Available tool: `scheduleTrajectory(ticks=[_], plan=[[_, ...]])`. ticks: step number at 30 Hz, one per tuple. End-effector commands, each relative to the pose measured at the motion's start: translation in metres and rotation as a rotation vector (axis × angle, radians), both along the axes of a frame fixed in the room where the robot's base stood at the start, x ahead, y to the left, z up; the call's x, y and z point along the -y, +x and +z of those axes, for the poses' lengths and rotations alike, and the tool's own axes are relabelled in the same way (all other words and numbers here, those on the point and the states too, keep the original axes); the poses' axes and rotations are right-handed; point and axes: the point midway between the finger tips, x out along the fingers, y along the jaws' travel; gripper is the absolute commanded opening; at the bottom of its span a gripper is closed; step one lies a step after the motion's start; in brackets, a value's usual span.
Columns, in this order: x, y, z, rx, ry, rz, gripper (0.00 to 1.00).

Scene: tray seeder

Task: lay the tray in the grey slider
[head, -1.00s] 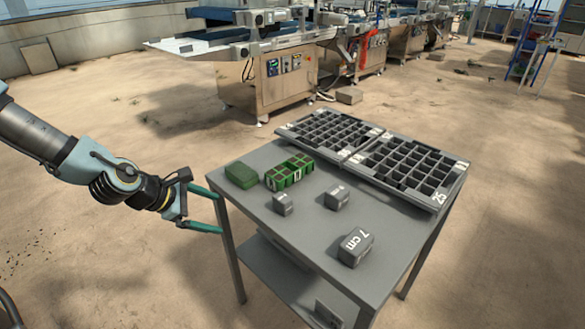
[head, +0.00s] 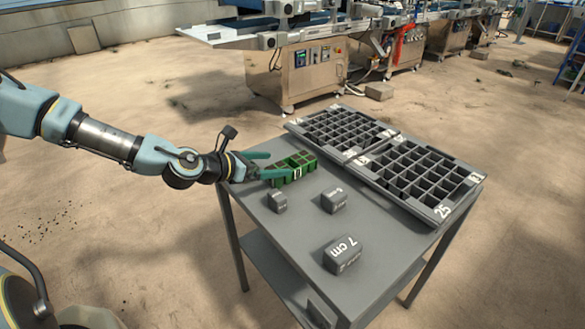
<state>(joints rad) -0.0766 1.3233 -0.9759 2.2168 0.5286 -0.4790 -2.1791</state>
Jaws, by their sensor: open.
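A small green tray (head: 306,160) with several cells stands on the grey table, left of the large grids. My gripper (head: 279,163) is open at its left side, with its teal fingers low over the table. One finger points toward the back of the green tray and the other overlaps its front left part. I cannot tell whether they touch it. A plain green block seen beside the tray before is now hidden behind my gripper. Two dark grey gridded frames with white numbers lie at the back, one left (head: 312,144) and one right (head: 395,198). I cannot tell which part is the slider.
Three grey blocks stand on the table: a small one (head: 277,202), a middle one (head: 334,202) and a larger one marked 7 cm (head: 343,255). The table's front middle (head: 298,232) is clear. A steel machine (head: 297,75) stands behind on the sandy floor.

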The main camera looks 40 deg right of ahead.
Motion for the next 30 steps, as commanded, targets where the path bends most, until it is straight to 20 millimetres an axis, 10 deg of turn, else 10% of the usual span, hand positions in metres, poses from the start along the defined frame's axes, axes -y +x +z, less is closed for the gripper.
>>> scheduleTrajectory(ticks=[30], plan=[[0.062, -0.01, -0.028, 0.002, 0.001, -0.001, 0.91]])
